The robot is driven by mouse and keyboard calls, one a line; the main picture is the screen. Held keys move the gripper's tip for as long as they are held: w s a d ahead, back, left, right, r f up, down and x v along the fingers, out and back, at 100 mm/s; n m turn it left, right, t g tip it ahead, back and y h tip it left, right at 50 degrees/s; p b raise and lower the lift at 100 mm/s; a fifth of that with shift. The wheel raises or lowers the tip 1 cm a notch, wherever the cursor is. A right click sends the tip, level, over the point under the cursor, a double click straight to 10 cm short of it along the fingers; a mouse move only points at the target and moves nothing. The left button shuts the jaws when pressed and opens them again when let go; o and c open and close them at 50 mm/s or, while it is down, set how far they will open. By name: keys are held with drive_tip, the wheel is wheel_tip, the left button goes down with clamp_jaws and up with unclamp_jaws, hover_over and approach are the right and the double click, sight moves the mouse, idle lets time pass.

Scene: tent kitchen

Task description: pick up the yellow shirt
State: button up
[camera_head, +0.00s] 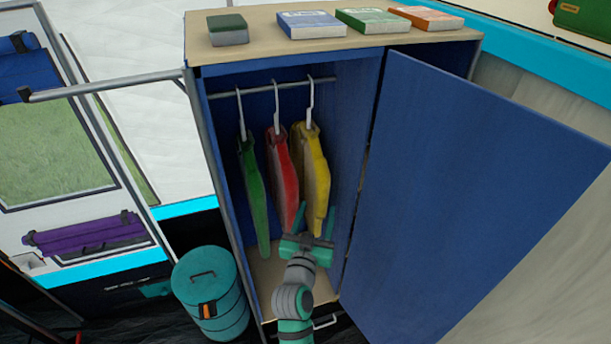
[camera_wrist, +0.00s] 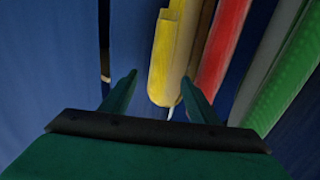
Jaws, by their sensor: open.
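The yellow shirt (camera_head: 316,180) hangs on a hanger from the rail inside the blue wardrobe, the rightmost of three shirts in the head view. My green gripper (camera_head: 314,228) is open at the lower part of the yellow shirt, with a finger on either side of it in the picture. In the wrist view, the yellow shirt (camera_wrist: 164,62) shows beyond and between the two fingertips of my gripper (camera_wrist: 158,82). I cannot tell whether the fingers touch it. The red shirt (camera_head: 281,170) hangs just left of it, and the green shirt (camera_head: 253,195) further left.
The wardrobe's blue door (camera_head: 465,210) stands open on the right. The metal rail (camera_head: 262,88) runs across the top. Several boxes, such as the blue one (camera_head: 311,24), lie on the wardrobe's top. A teal barrel (camera_head: 212,290) stands left of the wardrobe.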

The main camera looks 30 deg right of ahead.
sight(321, 194)
drive_tip(key=shift+r+x, duration=0.2)
drive_tip(key=shift+x, duration=1.25)
drive_tip(key=shift+r+x, duration=0.15)
drive_tip(key=shift+x, duration=1.25)
drive_tip(key=shift+a, duration=0.1)
clamp_jaws()
